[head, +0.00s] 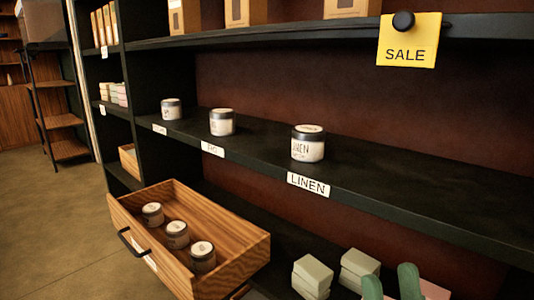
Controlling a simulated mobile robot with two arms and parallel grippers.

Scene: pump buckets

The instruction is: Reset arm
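My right gripper (390,275) shows at the bottom right edge, only as two green rounded fingertips pointing up. They stand apart with nothing held between them, in front of the lower shelf and beside pale green soap blocks. The rest of my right arm is out of frame. My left gripper is not in view.
An open wooden drawer (226,229) juts out at lower left with three jars (177,234). Three labelled jars (307,146) stand spaced along the middle shelf (420,185). Pale green blocks (312,276) sit left of the fingertips. A yellow SALE sign (408,40) hangs above.

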